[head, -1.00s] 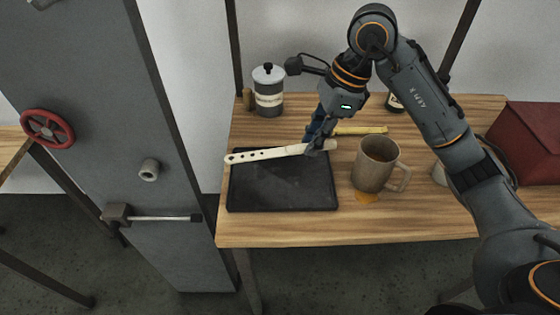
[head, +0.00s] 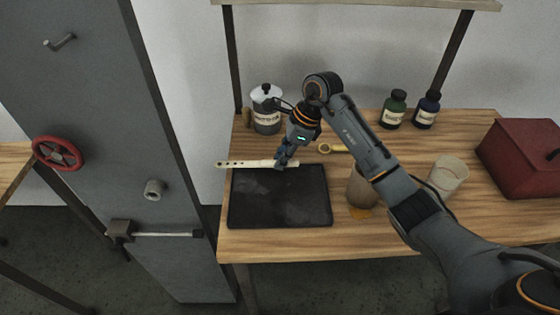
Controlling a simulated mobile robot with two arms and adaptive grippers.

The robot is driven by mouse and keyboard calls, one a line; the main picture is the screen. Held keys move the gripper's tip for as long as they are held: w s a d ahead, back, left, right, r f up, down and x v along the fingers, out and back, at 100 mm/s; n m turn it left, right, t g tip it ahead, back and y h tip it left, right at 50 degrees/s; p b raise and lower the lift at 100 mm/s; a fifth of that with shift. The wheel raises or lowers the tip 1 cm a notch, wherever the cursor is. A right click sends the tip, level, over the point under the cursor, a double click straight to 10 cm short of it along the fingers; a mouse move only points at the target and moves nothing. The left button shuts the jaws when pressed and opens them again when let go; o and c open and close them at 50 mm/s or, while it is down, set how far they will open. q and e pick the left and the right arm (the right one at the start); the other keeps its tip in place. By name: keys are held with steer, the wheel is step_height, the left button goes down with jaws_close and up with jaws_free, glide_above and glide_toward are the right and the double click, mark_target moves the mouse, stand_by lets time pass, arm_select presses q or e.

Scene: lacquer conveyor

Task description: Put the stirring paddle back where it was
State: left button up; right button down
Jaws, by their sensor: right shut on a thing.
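The stirring paddle (head: 243,163) is a pale, flat stick with several holes at its left end. It lies roughly level along the back edge of the black tray (head: 280,220). My right gripper (head: 282,164) is shut on its right end, pointing down. I cannot tell whether the paddle touches the table or hangs just above it. My left gripper is not in view.
A brown mug (head: 360,187) stands right of the tray, partly behind my right arm. A yellow utensil (head: 335,149), a canister (head: 267,112), two bottles (head: 394,110), a pale cup (head: 447,174) and a red box (head: 522,154) stand around. The tray is empty.

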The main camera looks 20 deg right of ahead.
mark_target(280, 176)
steer(key=shift+w+a+f, duration=0.15)
steer(key=shift+w+f, duration=0.25)
steer(key=shift+f, duration=0.15)
step_height(280, 176, down, 2)
steer(key=shift+f+p, duration=0.1)
steer(key=shift+p, duration=0.9)
steer(key=shift+f, duration=0.3)
steer(key=shift+f, duration=0.1)
steer(key=shift+f+b, duration=0.4)
steer(key=shift+b, duration=0.1)
steer(key=c, duration=1.3)
jaws_free()
steer(key=shift+r, duration=0.1)
